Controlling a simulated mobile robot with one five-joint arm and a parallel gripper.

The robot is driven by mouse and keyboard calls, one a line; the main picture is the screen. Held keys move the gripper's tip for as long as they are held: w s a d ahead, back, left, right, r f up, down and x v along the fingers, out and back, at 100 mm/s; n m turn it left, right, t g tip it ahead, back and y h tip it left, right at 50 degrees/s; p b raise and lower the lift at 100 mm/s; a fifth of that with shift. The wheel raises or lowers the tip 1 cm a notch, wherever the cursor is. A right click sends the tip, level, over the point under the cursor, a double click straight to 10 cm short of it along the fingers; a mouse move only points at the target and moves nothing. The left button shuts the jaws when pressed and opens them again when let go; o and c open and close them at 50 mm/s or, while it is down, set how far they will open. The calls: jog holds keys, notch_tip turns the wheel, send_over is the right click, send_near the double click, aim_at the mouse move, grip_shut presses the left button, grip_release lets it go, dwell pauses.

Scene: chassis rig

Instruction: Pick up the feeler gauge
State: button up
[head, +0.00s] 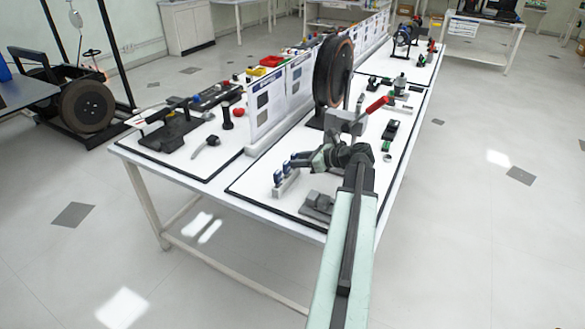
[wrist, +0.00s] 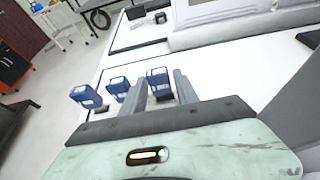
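I cannot tell for certain which thing is the feeler gauge. Several small blue pieces stand in a row at the near part of the table; one blue piece (head: 278,177) shows left of my gripper (head: 303,160) in a pale holder. In the wrist view, a blue piece (wrist: 157,77) shows in the gap between the two grey fingers of my gripper (wrist: 159,80). Another blue piece (wrist: 118,86) is just left of the left finger, and one more (wrist: 86,97) is farther left. The fingers are apart; I see no grip on any piece.
The white table (head: 225,182) has a raised panel (head: 278,95) along its middle and a large dark wheel (head: 333,72) beyond my gripper. A grey vise-like tool with a red handle (head: 375,107) stands close by.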

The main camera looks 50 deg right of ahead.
aim_at(295, 154)
grip_shut()
jog(key=shift+r+p, duration=0.5)
jog(key=shift+p, duration=0.05)
notch_tip(295, 154, up, 4)
jog(key=p, duration=0.3)
jog(key=shift+f, duration=0.25)
jog(key=s+d+p, duration=0.1)
jog(key=s+d, duration=0.1)
jog(key=s, duration=1.3)
jog(key=shift+s+r, duration=0.25)
jog(key=shift+s, duration=0.15)
